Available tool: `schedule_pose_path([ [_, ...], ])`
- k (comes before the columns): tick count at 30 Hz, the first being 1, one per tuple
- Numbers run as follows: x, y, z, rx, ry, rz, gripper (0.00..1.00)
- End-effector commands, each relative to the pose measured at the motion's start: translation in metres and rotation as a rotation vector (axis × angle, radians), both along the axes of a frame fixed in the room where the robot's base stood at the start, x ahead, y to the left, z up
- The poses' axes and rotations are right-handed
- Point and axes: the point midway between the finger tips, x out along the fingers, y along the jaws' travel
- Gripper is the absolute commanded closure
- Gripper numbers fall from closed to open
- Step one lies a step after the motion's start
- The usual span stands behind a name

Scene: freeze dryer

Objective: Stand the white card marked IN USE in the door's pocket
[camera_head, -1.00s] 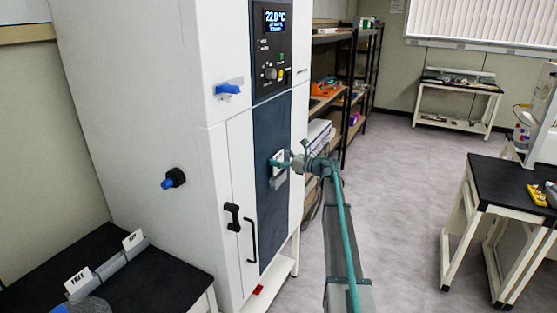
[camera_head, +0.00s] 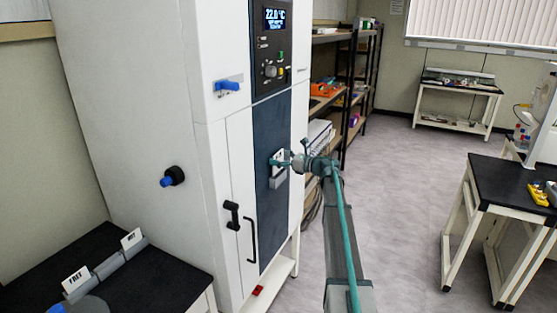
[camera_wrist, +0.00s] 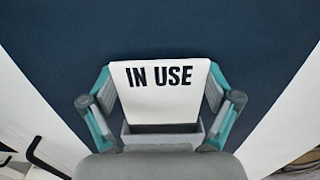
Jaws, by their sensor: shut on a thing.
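The white card marked IN USE (camera_wrist: 160,95) is upright between the fingers of my gripper (camera_wrist: 160,90), its print facing the wrist camera. My gripper is shut on the card's two side edges. The grey door pocket (camera_wrist: 135,134) is right below, and the card's lower edge meets or overlaps its rim; I cannot tell how deep it sits. In the head view the card (camera_head: 277,157) shows as a small white patch at my gripper (camera_head: 285,163), against the dark door panel (camera_head: 268,125). The pocket (camera_head: 278,181) is just under it.
The freeze dryer (camera_head: 150,80) has a black door handle (camera_head: 251,240) and a blue valve lever (camera_head: 229,86). A black side table (camera_head: 165,270) at lower left bears a grey holder with a FREE card (camera_head: 76,279) and another card (camera_head: 131,238).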

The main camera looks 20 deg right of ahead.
Motion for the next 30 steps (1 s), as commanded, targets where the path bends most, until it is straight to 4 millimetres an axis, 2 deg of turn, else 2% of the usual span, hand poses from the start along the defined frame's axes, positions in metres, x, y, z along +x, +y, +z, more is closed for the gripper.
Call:
schedule_pose_path([
  [10, 0.0, 0.0, -0.002, 0.0, 0.0, 0.0, 0.62],
  [30, 0.0, 0.0, -0.027, 0.0, 0.0, 0.0, 0.62],
])
